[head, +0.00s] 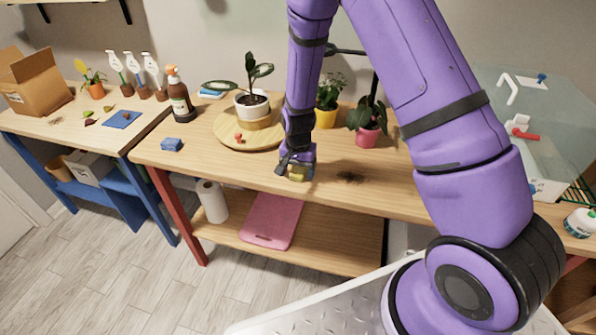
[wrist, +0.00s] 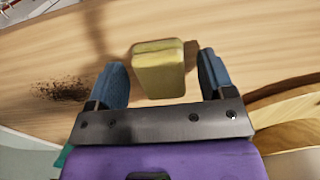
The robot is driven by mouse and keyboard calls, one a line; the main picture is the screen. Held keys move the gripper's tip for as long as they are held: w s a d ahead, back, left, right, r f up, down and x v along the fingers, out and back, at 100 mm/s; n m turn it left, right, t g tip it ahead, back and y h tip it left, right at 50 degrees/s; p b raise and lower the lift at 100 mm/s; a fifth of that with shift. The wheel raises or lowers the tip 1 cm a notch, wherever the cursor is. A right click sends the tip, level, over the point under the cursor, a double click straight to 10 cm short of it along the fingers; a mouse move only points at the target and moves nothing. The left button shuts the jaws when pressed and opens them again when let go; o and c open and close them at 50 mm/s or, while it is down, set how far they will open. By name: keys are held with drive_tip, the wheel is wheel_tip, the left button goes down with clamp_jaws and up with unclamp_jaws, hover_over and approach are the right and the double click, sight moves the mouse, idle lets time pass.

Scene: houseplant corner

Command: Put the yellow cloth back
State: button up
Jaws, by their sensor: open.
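The yellow cloth (head: 298,172) is a small block-like folded thing on the wooden table, near its front edge. In the wrist view the yellow cloth (wrist: 160,70) lies between my two blue fingers, with a visible gap on each side. My gripper (head: 296,170) points down over it and is open; it also shows in the wrist view (wrist: 163,72). My gripper hides part of the cloth in the head view.
Dark spilled soil (head: 350,177) lies right of the cloth, also in the wrist view (wrist: 62,89). A round wooden board (head: 229,137) with a potted plant (head: 252,104) stands behind left. A blue block (head: 172,145) lies left. A pink-potted plant (head: 368,135) stands behind right.

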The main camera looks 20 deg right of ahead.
wheel_tip(320, 180, up, 12)
drive_tip(key=shift+f, duration=0.2)
wheel_tip(320, 180, up, 11)
drive_tip(key=n+t, duration=0.1)
drive_tip(key=n, duration=0.1)
hover_over(298, 171)
drive_tip(key=s+d, duration=0.2)
drive_tip(key=s, duration=0.1)
drive_tip(key=s+d+r+n+t+y, duration=0.1)
drive_tip(key=s+d+r, duration=0.1)
drive_tip(key=s+r, duration=0.65)
drive_tip(key=s+d+r+n+t, duration=0.1)
drive_tip(key=s+r+n, duration=0.1)
drive_tip(key=s+r, duration=0.3)
drive_tip(key=s+d+r+n+t+h, duration=0.1)
drive_tip(key=s+r, duration=0.5)
drive_tip(key=s, duration=0.6)
drive_tip(key=shift+d+n+t, duration=0.6)
drive_tip(key=shift+d, duration=0.1)
